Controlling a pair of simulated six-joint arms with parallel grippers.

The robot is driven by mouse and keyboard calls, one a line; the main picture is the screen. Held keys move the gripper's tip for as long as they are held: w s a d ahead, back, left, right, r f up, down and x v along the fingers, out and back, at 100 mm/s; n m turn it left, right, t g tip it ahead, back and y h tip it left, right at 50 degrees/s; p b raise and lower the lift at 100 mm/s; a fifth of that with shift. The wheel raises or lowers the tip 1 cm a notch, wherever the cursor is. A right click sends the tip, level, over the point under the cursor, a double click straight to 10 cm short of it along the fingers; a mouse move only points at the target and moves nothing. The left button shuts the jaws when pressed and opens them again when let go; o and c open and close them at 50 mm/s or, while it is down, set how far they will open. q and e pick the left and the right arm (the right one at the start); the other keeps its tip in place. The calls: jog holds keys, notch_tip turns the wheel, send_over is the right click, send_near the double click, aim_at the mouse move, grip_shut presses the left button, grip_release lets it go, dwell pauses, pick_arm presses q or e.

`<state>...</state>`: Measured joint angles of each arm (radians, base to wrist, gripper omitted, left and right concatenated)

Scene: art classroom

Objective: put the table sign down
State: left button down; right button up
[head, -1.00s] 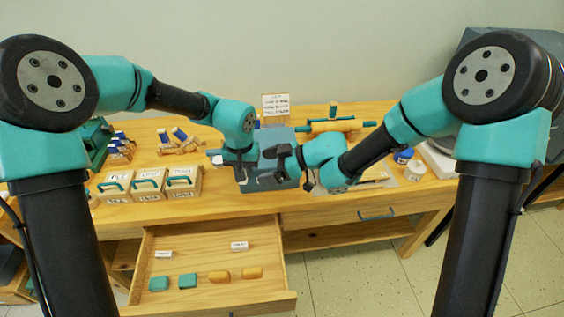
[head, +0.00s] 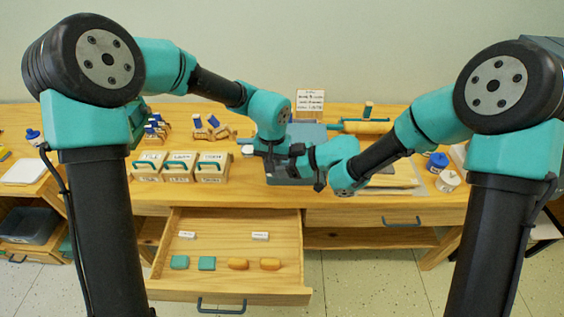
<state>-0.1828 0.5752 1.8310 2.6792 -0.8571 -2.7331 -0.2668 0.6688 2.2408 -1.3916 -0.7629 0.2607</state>
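A table sign (head: 310,102), a white card with dark lettering on a wooden backing, stands upright at the back of the wooden table (head: 350,212), behind a blue-grey box (head: 308,132). My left gripper (head: 268,158) points down at the box's left side; its fingers are small and dark, and I cannot tell whether they are apart. My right gripper (head: 308,167) is in front of the box, its dark fingers apart with nothing visible between them. Neither gripper touches the sign. The sign's foot is hidden by the box.
An open drawer (head: 225,287) juts out in front, holding white labels, teal blocks and yellow blocks. Three wooden boxes with teal handles (head: 180,167) stand left of my grippers. A wooden roller (head: 365,127) lies at the back right. A white jar (head: 448,181) stands right.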

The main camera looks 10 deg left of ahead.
jog(key=c, duration=0.5)
pick_arm(q)
jog(key=c, duration=0.9)
grip_release()
jog(key=shift+r, duration=0.1)
notch_tip(320, 180, up, 12)
jog(key=a+f+n+t+y, duration=0.3)
jog(key=a+f+n+y, duration=0.1)
jog(key=a+f, duration=0.85)
jog(key=t+h, duration=0.1)
jog(key=h, duration=0.3)
send_over(231, 262)
jog(key=w+a, duration=0.4)
jog(key=w, duration=0.6)
notch_tip(231, 262, down, 22)
jog(key=s+d+f+g+h, duration=0.1)
jog(key=s+f, duration=0.1)
jog(key=s, duration=0.1)
jog(key=s+d+f+g+h, duration=0.1)
jog(key=s+f, duration=0.1)
jog(key=s, duration=0.2)
jog(key=s+d+f+m+g+h, duration=0.1)
jog(key=s+f, duration=0.1)
jog(key=s, duration=0.1)
jog(key=shift+s+d+f+h, duration=0.2)
jog(key=shift+f+h, duration=0.1)
jog(key=shift+h, duration=0.1)
